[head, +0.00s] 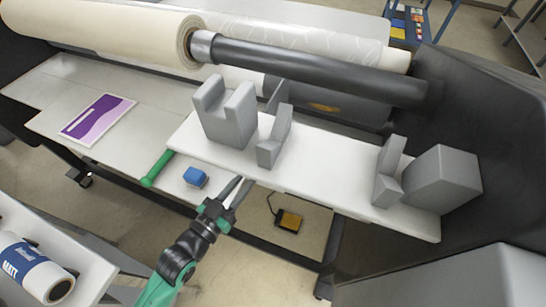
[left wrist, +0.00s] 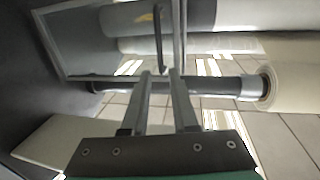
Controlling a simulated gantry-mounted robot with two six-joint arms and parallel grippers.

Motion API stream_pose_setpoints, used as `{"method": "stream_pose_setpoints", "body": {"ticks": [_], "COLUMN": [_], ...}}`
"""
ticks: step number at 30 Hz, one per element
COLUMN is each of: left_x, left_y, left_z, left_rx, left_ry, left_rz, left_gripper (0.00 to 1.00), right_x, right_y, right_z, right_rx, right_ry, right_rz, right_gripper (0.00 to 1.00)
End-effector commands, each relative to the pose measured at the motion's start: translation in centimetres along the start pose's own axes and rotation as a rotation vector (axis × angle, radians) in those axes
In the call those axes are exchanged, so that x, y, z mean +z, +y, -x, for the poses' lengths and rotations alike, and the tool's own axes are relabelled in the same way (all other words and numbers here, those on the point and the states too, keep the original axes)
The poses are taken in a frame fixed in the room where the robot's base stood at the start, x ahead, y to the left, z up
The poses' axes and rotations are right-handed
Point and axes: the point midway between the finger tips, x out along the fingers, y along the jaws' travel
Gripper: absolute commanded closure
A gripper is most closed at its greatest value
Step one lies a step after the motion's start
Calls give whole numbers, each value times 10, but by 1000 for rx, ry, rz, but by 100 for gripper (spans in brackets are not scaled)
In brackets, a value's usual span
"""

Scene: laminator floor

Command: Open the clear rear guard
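A see-through panel in a thin grey metal frame, which looks like the clear rear guard, fills the upper left of the left wrist view; its frame (left wrist: 105,78) runs behind my fingertips. A thin dark bar, perhaps its handle (left wrist: 158,40), stands just beyond them. My left gripper (head: 239,185) is at the front edge of the white board in the head view, its fingers apart and empty. It also shows in the left wrist view (left wrist: 160,74). I cannot tell whether it touches the frame. I cannot make out the guard in the head view. My right gripper is in neither view.
A white board (head: 320,178) carries several grey blocks. Behind it are a dark shaft (head: 310,70) and a cream roll (head: 100,30). A blue block (head: 195,177) and green-handled tool (head: 157,168) lie left of my gripper. A pedal (head: 288,221) is on the floor.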

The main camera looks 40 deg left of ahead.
Motion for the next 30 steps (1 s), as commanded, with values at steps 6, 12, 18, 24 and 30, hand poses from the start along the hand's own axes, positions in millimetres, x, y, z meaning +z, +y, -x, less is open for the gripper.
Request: {"method": "stream_pose_setpoints", "body": {"ticks": [6,12,18,24,30], "left_x": [13,12,12,13,12], "left_y": [0,0,0,0,0], "left_z": [0,-15,-58,-98,-116], "left_rx": [0,0,0,0,0], "left_ry": [1,3,4,2,1], "left_rz": [0,0,0,0,0], "left_gripper": [73,73,73,73,73], "right_x": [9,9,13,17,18], "right_y": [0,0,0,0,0], "right_z": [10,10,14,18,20], "right_rx": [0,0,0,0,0], "right_ry": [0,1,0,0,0], "right_rz": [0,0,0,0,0], "right_gripper": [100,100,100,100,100]}}
